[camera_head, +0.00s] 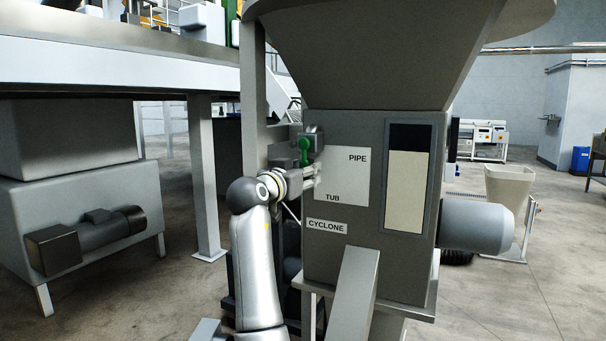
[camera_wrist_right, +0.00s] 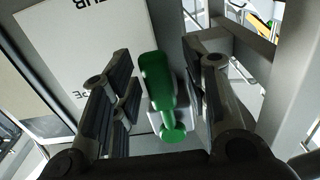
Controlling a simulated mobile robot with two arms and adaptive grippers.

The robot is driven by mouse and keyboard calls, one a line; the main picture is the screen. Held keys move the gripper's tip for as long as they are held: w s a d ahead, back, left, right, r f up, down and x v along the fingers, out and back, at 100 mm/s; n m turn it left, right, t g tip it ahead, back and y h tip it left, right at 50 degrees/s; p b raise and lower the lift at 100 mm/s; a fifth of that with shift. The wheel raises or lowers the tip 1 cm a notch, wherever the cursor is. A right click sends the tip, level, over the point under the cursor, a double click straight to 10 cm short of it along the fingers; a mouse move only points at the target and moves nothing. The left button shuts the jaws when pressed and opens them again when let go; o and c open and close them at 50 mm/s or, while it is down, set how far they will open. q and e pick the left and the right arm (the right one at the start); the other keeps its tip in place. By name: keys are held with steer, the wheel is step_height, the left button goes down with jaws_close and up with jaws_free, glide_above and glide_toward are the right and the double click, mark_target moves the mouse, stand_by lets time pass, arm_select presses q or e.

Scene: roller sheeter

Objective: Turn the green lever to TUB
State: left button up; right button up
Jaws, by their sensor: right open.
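The green lever (camera_head: 304,146) sits at the left edge of a white sign plate (camera_head: 342,178) on the grey machine. The plate reads PIPE near its top and TUB near its bottom. My right gripper (camera_head: 311,176) is just below the lever in the head view. In the right wrist view, the green lever (camera_wrist_right: 156,84) stands between the two open fingers of the right gripper (camera_wrist_right: 158,72), with gaps visible on both sides. Whether a finger touches it cannot be told. My left gripper is not in view.
A CYCLONE label (camera_head: 327,227) is below the plate. A grey hopper (camera_head: 400,50) tops the machine, and a cylindrical motor (camera_head: 478,228) juts out right. A grey table frame (camera_head: 205,175) stands left. Open floor (camera_head: 535,285) lies at the right.

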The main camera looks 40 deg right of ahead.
steer(key=v, duration=1.1)
steer(key=shift+a, duration=0.4)
steer(key=shift+f, duration=0.1)
